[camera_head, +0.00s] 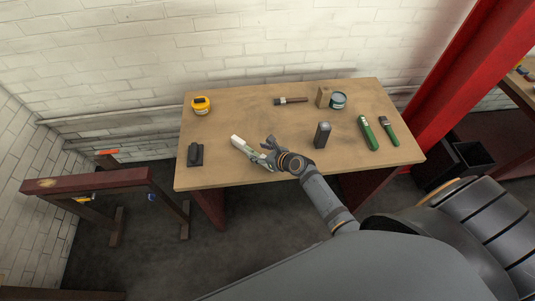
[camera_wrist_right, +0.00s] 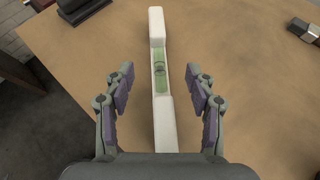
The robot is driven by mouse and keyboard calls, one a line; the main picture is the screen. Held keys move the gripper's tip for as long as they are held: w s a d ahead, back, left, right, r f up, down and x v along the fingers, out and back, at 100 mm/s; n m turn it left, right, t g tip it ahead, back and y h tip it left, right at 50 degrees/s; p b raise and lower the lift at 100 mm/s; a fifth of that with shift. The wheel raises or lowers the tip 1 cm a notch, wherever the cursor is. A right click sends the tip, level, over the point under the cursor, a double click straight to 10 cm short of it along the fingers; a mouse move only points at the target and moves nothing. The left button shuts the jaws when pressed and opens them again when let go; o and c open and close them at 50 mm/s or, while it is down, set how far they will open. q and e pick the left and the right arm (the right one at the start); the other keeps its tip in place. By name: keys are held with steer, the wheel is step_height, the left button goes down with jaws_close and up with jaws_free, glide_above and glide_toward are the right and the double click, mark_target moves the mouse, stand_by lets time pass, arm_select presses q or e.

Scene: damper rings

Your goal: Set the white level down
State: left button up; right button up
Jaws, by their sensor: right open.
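The white level (camera_head: 240,143) lies on the wooden table near its front edge, left of my right gripper. In the right wrist view the white level (camera_wrist_right: 157,60) runs lengthwise between my fingers, with a green window in its middle. My right gripper (camera_head: 268,152) is open, and its fingers (camera_wrist_right: 160,95) stand apart on both sides of the level with gaps between. The level's near end is hidden behind the gripper body. My left gripper is not in view.
The table (camera_head: 240,110) also holds a black block (camera_head: 195,155), a yellow tape measure (camera_head: 201,105), a brush (camera_head: 291,100), a teal tin (camera_head: 338,100), a dark upright block (camera_head: 322,135) and two green tools (camera_head: 369,133). The table's middle is clear.

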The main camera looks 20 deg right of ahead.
steer(key=v, duration=0.9)
steer(key=shift+s+d+r, duration=0.1)
steer(key=shift+s, duration=0.05)
